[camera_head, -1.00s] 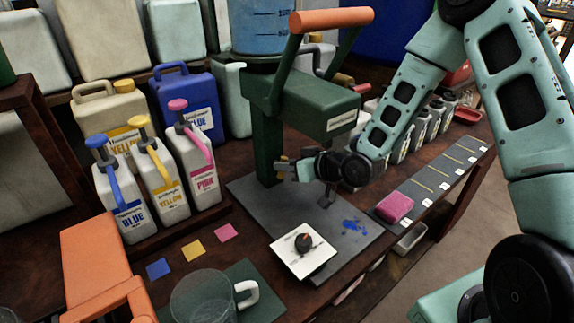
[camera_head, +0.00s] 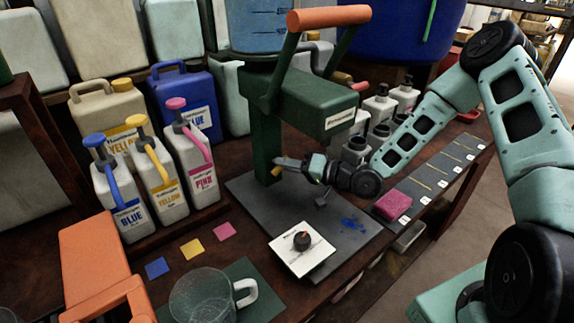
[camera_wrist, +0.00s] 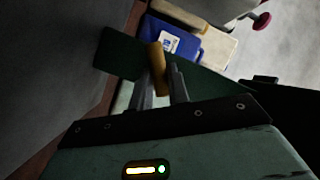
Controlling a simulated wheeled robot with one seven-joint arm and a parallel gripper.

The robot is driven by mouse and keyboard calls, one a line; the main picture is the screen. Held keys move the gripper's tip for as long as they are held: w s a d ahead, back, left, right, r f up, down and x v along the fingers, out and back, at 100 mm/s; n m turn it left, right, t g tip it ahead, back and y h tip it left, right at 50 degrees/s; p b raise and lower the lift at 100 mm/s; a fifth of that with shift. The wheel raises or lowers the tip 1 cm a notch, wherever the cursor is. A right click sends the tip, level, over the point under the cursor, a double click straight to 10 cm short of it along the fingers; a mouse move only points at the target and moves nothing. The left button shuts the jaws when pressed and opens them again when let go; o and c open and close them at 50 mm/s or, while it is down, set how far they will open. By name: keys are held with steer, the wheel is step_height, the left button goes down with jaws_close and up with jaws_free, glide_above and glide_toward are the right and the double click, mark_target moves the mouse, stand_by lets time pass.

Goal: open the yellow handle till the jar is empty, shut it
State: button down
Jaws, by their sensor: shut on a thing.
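The small yellow handle (camera_head: 276,171) is at the green post of the dispenser (camera_head: 265,148). In the wrist view the yellow handle (camera_wrist: 156,68) stands between my two fingers. My gripper (camera_head: 281,164) is shut on it; the fingers (camera_wrist: 160,78) touch its sides. The jar (camera_head: 262,27) on top of the dispenser shows blue liquid with level marks; its upper part is cut off by the picture edge. A clear glass mug (camera_head: 200,297) with a white handle stands at the front and looks empty.
A long orange-gripped lever (camera_head: 329,17) rises above the dispenser. Blue, yellow and pink pump bottles (camera_head: 158,180) stand left. A pink sponge (camera_head: 393,206) lies right, with several bottles behind my arm.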

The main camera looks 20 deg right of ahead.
steer(key=m, duration=0.1)
steer(key=m+t+y+b, duration=0.1)
steer(key=m, duration=0.1)
steer(key=shift+d+f, duration=0.1)
steer(key=shift+f, duration=0.25)
steer(key=shift+f+m+t+y+b, duration=0.1)
steer(key=shift+m+t+y+b, duration=0.1)
steer(key=shift+m+t+b, duration=0.45)
steer(key=shift+m+t+y+b, duration=0.1)
steer(key=shift+m+y+b, duration=0.2)
steer(key=shift+m, duration=0.65)
steer(key=c, duration=1.3)
jaws_free()
steer(key=shift+c, duration=0.2)
